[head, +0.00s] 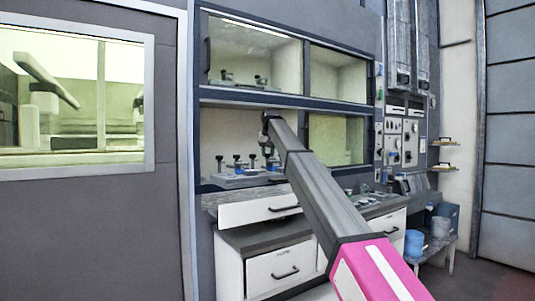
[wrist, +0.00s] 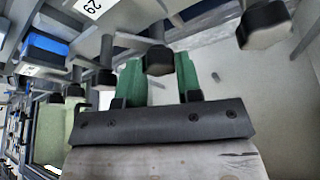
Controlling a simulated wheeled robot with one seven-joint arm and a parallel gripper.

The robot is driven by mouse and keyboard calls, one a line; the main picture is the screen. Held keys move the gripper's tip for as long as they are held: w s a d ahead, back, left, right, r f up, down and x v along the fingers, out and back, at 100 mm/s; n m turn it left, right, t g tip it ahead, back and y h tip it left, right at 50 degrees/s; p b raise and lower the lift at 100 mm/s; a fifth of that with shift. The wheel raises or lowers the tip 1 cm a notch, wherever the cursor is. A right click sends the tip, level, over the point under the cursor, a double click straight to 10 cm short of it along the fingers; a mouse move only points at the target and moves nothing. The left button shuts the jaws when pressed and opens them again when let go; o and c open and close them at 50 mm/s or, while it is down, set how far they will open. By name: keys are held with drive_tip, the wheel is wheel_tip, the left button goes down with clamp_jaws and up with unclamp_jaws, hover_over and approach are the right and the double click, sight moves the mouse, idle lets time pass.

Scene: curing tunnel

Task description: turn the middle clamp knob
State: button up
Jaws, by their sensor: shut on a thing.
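In the wrist view, my gripper (wrist: 158,74) has green fingers on either side of a black clamp knob (wrist: 159,61). It is shut on this knob, the middle one of the row in that view. Another black knob (wrist: 265,25) is at the upper right, and a smaller-looking one (wrist: 105,78) is to the left. In the head view, the clamp fixture (head: 238,181) sits in the lower left bay of the cabinet, with dark-topped clamps on it.
Framed bay edges surround the opening, with a shelf (head: 290,101) above the fixture. Blue bins (head: 414,243) stand at the right. In the wrist view, a blue block (wrist: 45,46) and a number plate (wrist: 92,8) are at the upper left.

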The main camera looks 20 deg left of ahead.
drive_tip(key=n+y, duration=0.1)
drive_tip(key=n, duration=0.1)
drive_tip(key=n+g, duration=0.1)
drive_tip(key=n, duration=0.2)
drive_tip(key=shift+w+n+y, duration=0.1)
drive_tip(key=shift+n+y, duration=0.2)
drive_tip(key=shift+y, duration=0.1)
drive_tip(key=n+g, duration=0.1)
drive_tip(key=n, duration=0.2)
drive_tip(key=n+g, duration=0.1)
drive_tip(key=n, duration=0.1)
drive_tip(key=shift+d+n+g+y, duration=0.1)
drive_tip(key=shift+n+g+y, duration=0.2)
drive_tip(key=shift+n+y, duration=0.1)
drive_tip(key=o, duration=0.9)
drive_tip(key=shift+o, duration=0.2)
drive_tip(key=shift+r, duration=0.1)
drive_tip(key=v, duration=1)
drive_tip(key=shift+r, duration=0.25)
drive_tip(key=shift+d, duration=0.1)
